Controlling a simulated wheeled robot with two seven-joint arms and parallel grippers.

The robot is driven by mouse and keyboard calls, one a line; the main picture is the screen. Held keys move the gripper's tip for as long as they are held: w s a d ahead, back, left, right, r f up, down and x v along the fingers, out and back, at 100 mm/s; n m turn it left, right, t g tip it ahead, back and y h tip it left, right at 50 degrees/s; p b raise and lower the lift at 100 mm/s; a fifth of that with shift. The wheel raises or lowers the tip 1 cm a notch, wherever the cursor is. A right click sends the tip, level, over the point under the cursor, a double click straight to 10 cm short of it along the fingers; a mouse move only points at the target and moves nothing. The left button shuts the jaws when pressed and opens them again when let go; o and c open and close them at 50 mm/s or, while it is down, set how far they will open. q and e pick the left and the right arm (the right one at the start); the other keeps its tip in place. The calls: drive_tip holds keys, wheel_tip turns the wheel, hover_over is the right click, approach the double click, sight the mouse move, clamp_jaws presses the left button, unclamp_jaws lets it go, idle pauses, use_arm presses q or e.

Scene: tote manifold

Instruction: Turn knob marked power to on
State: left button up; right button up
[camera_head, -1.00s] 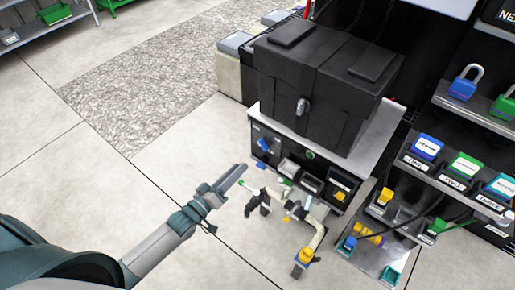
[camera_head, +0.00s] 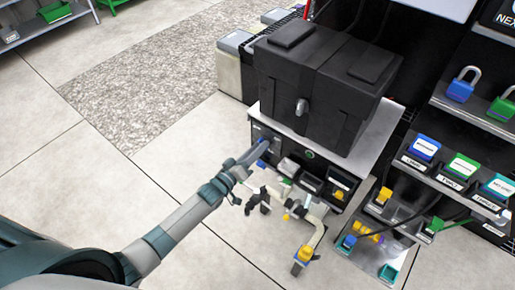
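A blue knob (camera_head: 263,142) shows as a small blue patch on the dark front panel (camera_head: 258,128) of the unit below the black tote. Its label is too small to read, so I cannot tell if it is the one marked power. My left gripper (camera_head: 257,154) reaches in from the lower left, its tip in front of the panel at the knob and hiding most of it. I cannot tell if it touches the knob, or if its fingers are open or shut. My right gripper is not in view.
The black tote (camera_head: 318,85) stands on top of the unit. Pale pipes with a yellow-ended fitting (camera_head: 303,255) stand out below the panel. On the right, shelves hold padlocks (camera_head: 462,84) and labelled bins (camera_head: 424,148). The floor at left is clear.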

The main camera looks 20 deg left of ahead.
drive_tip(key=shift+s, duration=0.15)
use_arm(q)
drive_tip(key=shift+c, duration=0.9)
drive_tip(key=c, duration=0.5)
clamp_jaws()
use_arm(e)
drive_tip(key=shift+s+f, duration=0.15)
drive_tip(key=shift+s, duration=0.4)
